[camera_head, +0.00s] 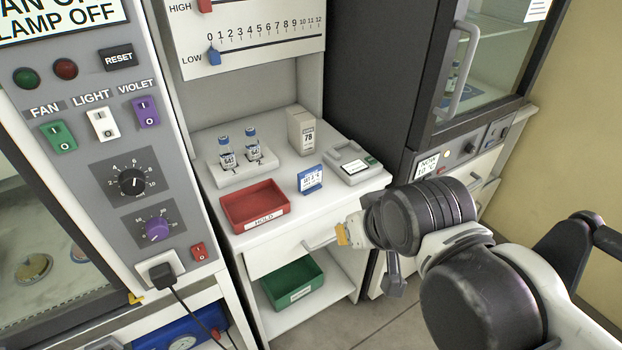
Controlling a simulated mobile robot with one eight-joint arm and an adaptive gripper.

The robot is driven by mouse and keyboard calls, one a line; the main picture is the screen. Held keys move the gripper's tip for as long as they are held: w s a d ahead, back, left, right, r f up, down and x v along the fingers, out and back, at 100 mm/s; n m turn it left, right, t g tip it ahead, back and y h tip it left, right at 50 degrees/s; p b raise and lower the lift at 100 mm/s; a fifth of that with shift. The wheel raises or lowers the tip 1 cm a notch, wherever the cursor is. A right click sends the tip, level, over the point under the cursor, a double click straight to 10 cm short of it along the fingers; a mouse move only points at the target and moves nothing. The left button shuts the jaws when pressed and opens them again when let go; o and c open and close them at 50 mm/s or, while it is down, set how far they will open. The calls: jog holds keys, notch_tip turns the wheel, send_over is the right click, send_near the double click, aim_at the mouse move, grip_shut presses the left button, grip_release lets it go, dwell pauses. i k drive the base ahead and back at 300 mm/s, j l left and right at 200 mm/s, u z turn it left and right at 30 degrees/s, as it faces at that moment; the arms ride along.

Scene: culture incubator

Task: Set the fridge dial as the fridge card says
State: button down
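The fridge (395,60) is the dark cabinet with a glass door at the upper right. A white display (428,165) on its lower front appears to read "NOW 10 °C". A small dark knob (471,148), which looks like the fridge dial, sits right of it; its setting is too small to read. A white card (537,10) is on the fridge door, its text unreadable. A small blue and white card (310,180) stands on the white bench, also unreadable. My gripper (345,236) is in front of the bench, apart from the dial; its fingers are mostly hidden by my arm.
The bench (350,192) holds a red tray (256,206), two vials in a rack (231,174), a box (301,130) and a small device (352,162). A green tray (292,282) sits below. A control panel (103,100) stands left. My arm fills the lower right.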

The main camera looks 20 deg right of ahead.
aim_at(469, 148)
jog(key=z, duration=1.35)
jog(key=i+l+z, duration=0.1)
jog(key=z, duration=0.35)
jog(key=i, duration=0.1)
